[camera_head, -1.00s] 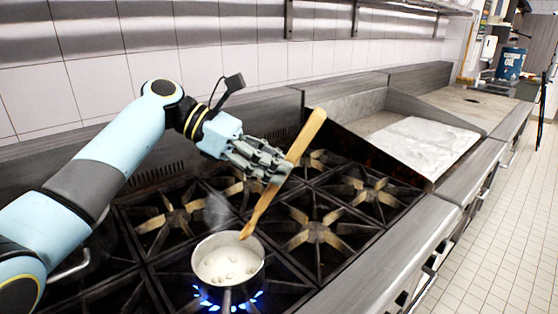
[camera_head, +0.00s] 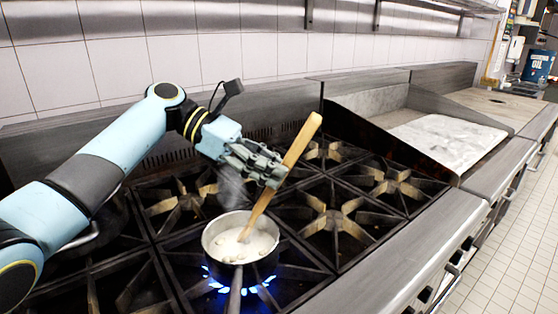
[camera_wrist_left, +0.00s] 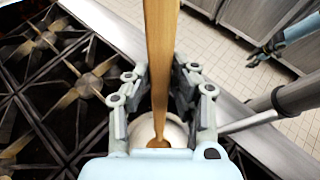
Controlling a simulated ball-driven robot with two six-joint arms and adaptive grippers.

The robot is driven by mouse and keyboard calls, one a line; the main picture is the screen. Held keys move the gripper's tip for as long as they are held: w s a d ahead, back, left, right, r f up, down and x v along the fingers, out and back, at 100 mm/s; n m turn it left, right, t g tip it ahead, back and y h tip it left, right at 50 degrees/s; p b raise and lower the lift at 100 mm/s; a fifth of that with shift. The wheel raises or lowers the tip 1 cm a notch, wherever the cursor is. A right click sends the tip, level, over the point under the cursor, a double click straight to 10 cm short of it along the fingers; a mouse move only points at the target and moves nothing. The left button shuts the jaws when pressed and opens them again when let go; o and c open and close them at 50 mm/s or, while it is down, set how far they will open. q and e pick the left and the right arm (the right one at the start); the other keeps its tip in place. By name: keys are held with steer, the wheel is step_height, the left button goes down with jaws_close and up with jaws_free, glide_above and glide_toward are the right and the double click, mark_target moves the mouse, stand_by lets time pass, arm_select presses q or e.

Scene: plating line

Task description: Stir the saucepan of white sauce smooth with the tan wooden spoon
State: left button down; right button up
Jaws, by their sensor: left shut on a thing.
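The tan wooden spoon (camera_head: 299,143) leans with its handle up and to the right. My left gripper (camera_head: 270,172) is shut on its handle, above the pan; the wrist view shows the spoon (camera_wrist_left: 160,45) between the fingers. The spoon's lower end dips into the white sauce (camera_head: 228,241) in the saucepan (camera_head: 263,267). Several pale lumps show in the sauce. The saucepan sits upright on a burner, handle toward the front. My right gripper (camera_wrist_left: 257,55) shows small in the wrist view, apart from the pan; its jaws are unclear.
A blue flame (camera_head: 262,286) burns under the saucepan, and faint steam rises. Empty burner grates (camera_head: 333,222) lie to the right and behind. A griddle (camera_head: 448,138) stands farther right. The steel front ledge (camera_head: 410,250) is clear.

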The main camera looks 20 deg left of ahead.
arm_select(q)
steer(key=shift+s+a+f+b, duration=0.15)
steer(key=shift+a+f, duration=0.25)
steer(key=shift+f, duration=0.4)
steer(key=shift+a+f+b, duration=0.15)
steer(key=shift+a+f, duration=0.3)
steer(key=shift+f, duration=0.4)
steer(key=shift+s+a+f+b, duration=0.15)
steer(key=shift+a+f, duration=0.25)
steer(key=shift+f, duration=0.4)
